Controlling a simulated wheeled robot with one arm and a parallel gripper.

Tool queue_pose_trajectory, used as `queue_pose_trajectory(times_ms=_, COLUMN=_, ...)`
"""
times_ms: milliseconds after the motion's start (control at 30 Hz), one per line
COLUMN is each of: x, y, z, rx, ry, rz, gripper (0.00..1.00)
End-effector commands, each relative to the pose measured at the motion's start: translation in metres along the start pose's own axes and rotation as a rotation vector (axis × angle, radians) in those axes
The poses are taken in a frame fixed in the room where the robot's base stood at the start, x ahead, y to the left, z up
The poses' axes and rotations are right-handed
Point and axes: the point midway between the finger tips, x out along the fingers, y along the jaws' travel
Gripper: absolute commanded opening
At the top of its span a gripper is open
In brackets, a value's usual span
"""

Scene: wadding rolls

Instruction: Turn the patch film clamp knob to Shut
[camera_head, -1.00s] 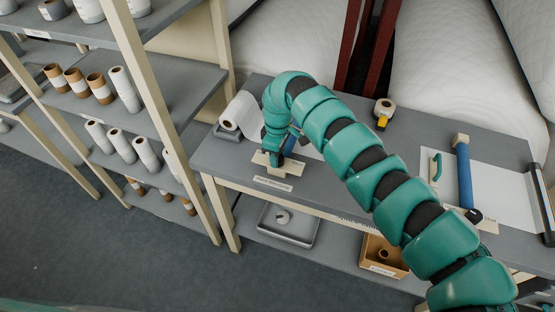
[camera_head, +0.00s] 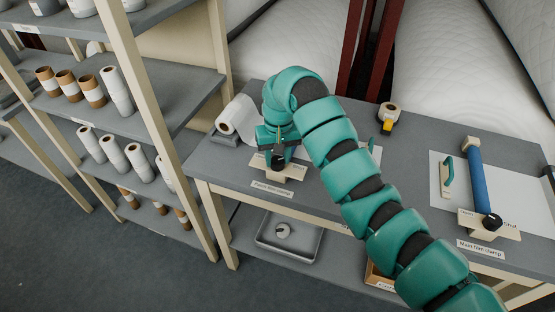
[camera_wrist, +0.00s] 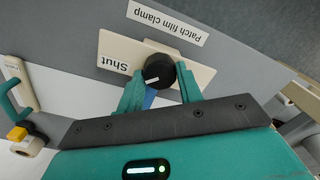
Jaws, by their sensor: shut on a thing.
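The patch film clamp knob (camera_wrist: 158,71) is black and round with a white mark on its lower edge in the wrist view. It sits on a cream plate (camera_wrist: 200,72) with the word Shut, upside down, left of the knob. The label "Patch film clamp" (camera_wrist: 167,23) lies beyond the plate. My gripper (camera_wrist: 160,85) has one finger on each side of the knob and is shut on it. In the head view, my gripper (camera_head: 276,146) is over the plate (camera_head: 290,172) at the table's front left, with the knob (camera_head: 278,161) partly showing.
A tape roll (camera_head: 389,112) is at the table's back. The main film clamp, with a blue bar (camera_head: 478,178) and black knob (camera_head: 491,221), is at the right. A shelf with several rolls (camera_head: 93,90) stands at the left.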

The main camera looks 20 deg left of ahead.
Motion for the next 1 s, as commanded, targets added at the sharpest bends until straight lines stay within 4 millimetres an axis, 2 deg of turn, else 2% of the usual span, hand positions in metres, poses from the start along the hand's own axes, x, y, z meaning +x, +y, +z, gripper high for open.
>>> queue_pose_trajectory(times_ms=433, x=-0.0023, y=0.0006, z=-0.0006, rx=0.299, ry=0.010, rz=-0.001, gripper=0.13)
queue_pose_trajectory(times_ms=1000, x=-0.0015, y=0.0012, z=-0.0007, rx=0.379, ry=0.012, rz=0.000, gripper=0.13)
